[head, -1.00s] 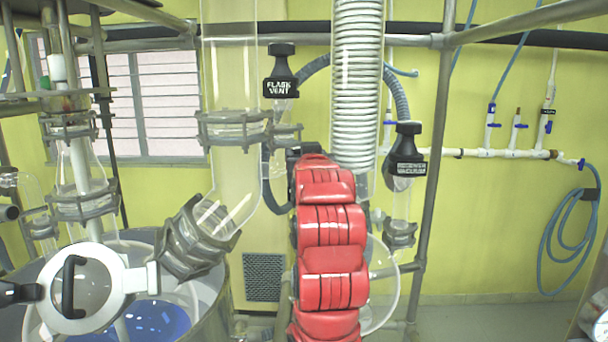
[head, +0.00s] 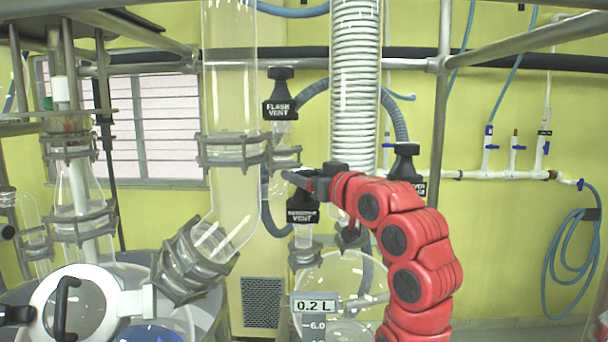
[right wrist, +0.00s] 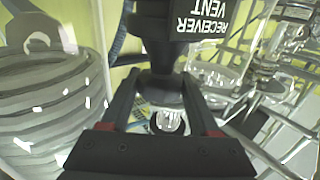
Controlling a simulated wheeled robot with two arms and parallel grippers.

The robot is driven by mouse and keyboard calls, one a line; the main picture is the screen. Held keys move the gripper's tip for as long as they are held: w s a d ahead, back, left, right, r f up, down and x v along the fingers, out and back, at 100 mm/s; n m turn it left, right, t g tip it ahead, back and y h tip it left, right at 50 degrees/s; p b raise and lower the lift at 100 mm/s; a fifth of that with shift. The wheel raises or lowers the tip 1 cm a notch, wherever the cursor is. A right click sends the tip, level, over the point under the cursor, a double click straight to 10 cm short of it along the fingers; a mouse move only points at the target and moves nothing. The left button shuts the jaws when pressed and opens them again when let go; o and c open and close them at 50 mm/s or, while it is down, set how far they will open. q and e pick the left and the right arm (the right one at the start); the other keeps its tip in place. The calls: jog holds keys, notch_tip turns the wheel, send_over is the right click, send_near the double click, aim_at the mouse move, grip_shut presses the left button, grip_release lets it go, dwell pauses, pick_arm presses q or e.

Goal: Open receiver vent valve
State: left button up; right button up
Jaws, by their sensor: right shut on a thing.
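The receiver vent valve (head: 302,212) is a black knob with a white "RECEIVER VENT" label on a glass neck above the round receiver flask (head: 345,272). My right gripper (head: 300,181) reaches it from the right, at its upper part, and is shut on it. In the right wrist view the valve's label (right wrist: 203,18) appears upside down. The dark fingers (right wrist: 165,112) stand on either side of the narrower part of the black knob. I cannot tell from the label whether the valve has turned. My left gripper is not in view.
The coiled condenser (head: 355,85) stands close behind my right wrist. Another black valve (head: 406,160) is partly hidden behind my red arm. A steel post (head: 440,120) rises at the right.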

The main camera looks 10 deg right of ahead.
jog(key=o, duration=1.1)
jog(key=shift+a+h, duration=0.1)
jog(key=shift+h, duration=0.2)
